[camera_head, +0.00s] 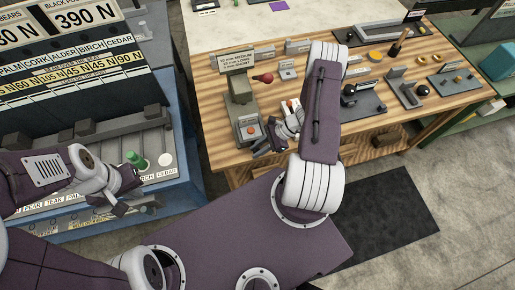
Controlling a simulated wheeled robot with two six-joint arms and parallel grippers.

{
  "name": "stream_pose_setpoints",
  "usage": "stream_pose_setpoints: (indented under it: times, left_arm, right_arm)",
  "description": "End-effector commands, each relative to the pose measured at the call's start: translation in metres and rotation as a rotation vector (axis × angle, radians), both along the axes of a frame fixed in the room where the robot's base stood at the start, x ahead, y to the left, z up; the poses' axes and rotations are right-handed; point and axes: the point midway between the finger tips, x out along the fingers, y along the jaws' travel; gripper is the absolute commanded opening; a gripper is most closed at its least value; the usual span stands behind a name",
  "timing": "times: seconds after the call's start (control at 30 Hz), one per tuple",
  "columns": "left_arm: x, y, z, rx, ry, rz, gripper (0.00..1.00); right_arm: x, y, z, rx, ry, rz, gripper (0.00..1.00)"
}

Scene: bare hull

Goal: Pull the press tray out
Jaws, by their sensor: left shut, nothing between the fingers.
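The press (239,88) is a grey-green upright unit with a sign on top and a red-knobbed lever (263,78), at the left end of the wooden bench. A grey box-like part with an orange spot (250,130) sits at its front foot; I cannot tell whether this is the press tray. My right gripper (268,143) is low over the bench just right of that part, partly hidden by its own arm; its finger opening is unclear. My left gripper (122,205) is shut and empty, over the front of the blue cabinet, away from the press.
The blue cabinet (185,190) with labelled slots and a green peg (137,160) stands left of the wooden bench (215,130). Several small fixtures, such as a grey plate with black knobs (365,103), fill the bench's right side. A dark mat (385,215) lies on the floor.

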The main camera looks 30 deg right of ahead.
Motion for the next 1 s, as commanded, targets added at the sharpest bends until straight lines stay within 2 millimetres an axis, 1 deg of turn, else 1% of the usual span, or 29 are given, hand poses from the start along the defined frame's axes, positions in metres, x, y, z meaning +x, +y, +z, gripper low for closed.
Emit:
stream_pose_setpoints:
  times: [0.03, 0.07, 0.33, 0.4, 0.47, 0.6, 0.73, 0.83, 1.0]
  left_arm:
    - [0.000, 0.000, -0.001, 0.000, 0.000, 0.000, 0.00]
    - [0.000, 0.000, -0.001, 0.000, 0.000, 0.000, 0.00]
    - [0.000, 0.000, -0.001, 0.000, 0.000, 0.000, 0.00]
    - [0.000, 0.000, -0.002, 0.000, 0.000, 0.000, 0.00]
    - [0.000, 0.000, -0.004, 0.000, 0.000, 0.000, 0.00]
    - [0.000, 0.000, -0.010, 0.000, 0.000, 0.000, 0.00]
    - [0.000, 0.000, -0.013, 0.000, 0.000, 0.000, 0.00]
    - [0.000, 0.000, -0.014, 0.000, 0.000, 0.000, 0.00]
    - [0.000, 0.000, -0.014, 0.000, 0.000, 0.000, 0.00]
  right_arm:
    - [-0.006, 0.004, -0.004, 0.005, 0.012, 0.010, 0.35]
    - [-0.006, 0.004, -0.004, 0.005, 0.012, 0.010, 0.40]
    - [-0.003, 0.002, -0.002, 0.001, 0.006, 0.005, 0.40]
    - [-0.003, -0.001, 0.000, 0.000, 0.004, 0.003, 0.40]
    - [-0.003, -0.008, 0.006, -0.001, 0.002, 0.001, 0.40]
    - [-0.008, -0.030, 0.028, -0.003, 0.001, 0.001, 0.40]
    - [-0.014, -0.047, 0.047, -0.002, 0.003, 0.004, 0.40]
    - [-0.016, -0.055, 0.056, -0.001, 0.005, 0.006, 0.40]
    - [-0.018, -0.059, 0.061, 0.001, 0.008, 0.007, 0.40]
